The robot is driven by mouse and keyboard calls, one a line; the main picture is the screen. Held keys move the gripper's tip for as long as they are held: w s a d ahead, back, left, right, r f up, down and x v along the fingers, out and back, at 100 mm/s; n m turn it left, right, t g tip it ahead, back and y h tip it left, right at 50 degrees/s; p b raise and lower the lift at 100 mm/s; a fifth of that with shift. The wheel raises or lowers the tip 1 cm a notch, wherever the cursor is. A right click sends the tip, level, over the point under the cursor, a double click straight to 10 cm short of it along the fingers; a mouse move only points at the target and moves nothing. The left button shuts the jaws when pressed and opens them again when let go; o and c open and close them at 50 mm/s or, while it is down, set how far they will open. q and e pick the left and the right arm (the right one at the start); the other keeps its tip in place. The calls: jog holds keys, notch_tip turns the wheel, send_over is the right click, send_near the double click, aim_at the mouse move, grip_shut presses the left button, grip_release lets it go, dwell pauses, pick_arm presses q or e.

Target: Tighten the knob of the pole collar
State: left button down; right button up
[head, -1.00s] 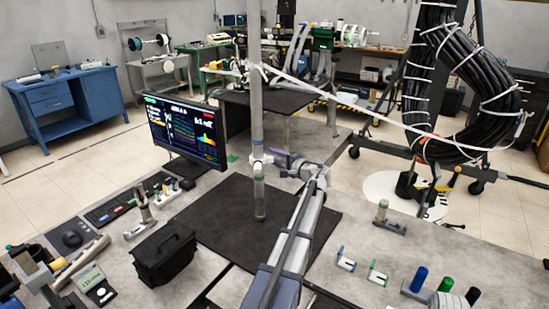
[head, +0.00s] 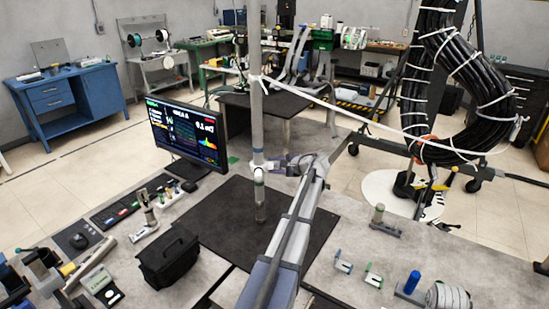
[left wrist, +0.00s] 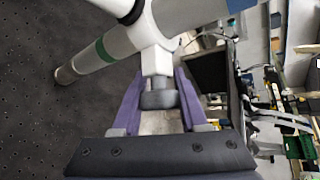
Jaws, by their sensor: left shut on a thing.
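The pole (head: 257,110) stands upright, with a white collar (head: 258,165) low on it and a green band just below. In the left wrist view the pole (left wrist: 90,60) runs slantwise, and the white collar (left wrist: 147,32) has a stem toward me ending in a dark grey knob (left wrist: 158,97). My left gripper (head: 283,163) is at the collar's right side. In the wrist view its purple fingers (left wrist: 160,90) lie on both sides of the knob, shut on it. My right gripper is not in view.
A black mat (head: 225,210) lies under the pole. A monitor (head: 185,135) and a black case (head: 168,258) are to the left. A white strap (head: 370,122) runs from the pole toward the black cable coil (head: 420,90). Small fixtures (head: 373,277) stand at the right front.

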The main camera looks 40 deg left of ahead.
pick_arm(q)
jog(key=shift+s+d+f+m+g+h+p, duration=0.15)
jog(key=shift+s+d+m+g+h+p, duration=0.1)
jog(key=shift+m+g+h+p, duration=0.7)
jog(key=shift+s+d+f+m+g+h+p, duration=0.2)
jog(key=shift+m+g+h+p, duration=0.3)
jog(key=shift+g+h+p, duration=0.8)
jog(key=shift+s+d+f+m+g+h+p, duration=0.2)
jog(key=shift+m+g+h+p, duration=0.65)
jog(key=shift+h, duration=0.6)
jog(key=shift+s, duration=0.1)
jog(key=shift+c, duration=2.2)
grip_release()
jog(key=shift+r, duration=0.15)
